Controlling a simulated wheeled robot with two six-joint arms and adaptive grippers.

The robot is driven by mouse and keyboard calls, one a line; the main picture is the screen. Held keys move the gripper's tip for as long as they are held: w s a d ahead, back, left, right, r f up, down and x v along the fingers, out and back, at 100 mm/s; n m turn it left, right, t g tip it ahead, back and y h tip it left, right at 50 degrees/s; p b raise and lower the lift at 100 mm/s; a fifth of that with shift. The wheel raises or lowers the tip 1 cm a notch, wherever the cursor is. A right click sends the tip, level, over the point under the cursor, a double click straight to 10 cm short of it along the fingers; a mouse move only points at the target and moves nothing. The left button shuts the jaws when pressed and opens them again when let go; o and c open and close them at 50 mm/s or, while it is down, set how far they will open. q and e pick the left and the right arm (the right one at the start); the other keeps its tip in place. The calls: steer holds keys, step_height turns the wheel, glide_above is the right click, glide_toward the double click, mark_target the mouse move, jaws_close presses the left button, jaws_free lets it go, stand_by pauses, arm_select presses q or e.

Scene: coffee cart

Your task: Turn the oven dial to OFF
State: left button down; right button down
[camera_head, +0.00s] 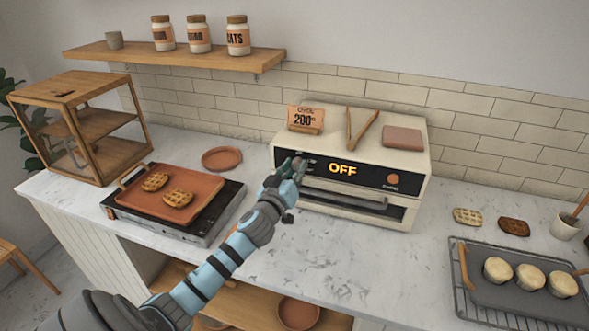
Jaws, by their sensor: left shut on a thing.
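The cream oven (350,213) stands on the marble counter against the tiled wall. Its black front panel shows OFF in lit yellow letters (343,170). A small brown round knob (392,179) sits at the right end of the panel. My left gripper (297,167) is at the left end of the panel, shut on the oven dial, which its fingers mostly hide. My right gripper is not in view.
On the oven lie a "200" sign (306,119), wooden tongs (361,130) and a brown block (403,138). A griddle with a waffle tray (205,190) stands left, near a wooden case (118,152). A muffin tray (490,293) is at right. The front-middle counter is clear.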

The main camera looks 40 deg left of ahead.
arm_select(q)
steer(key=shift+f+n+b, duration=0.3)
steer(key=shift+n+b, duration=0.4)
steer(key=shift+b, duration=0.5)
steer(key=shift+n+b, duration=0.4)
steer(key=shift+n, duration=0.1)
steer(key=shift+r, duration=0.25)
steer(key=c, duration=1.3)
jaws_free()
steer(key=v, duration=1.2)
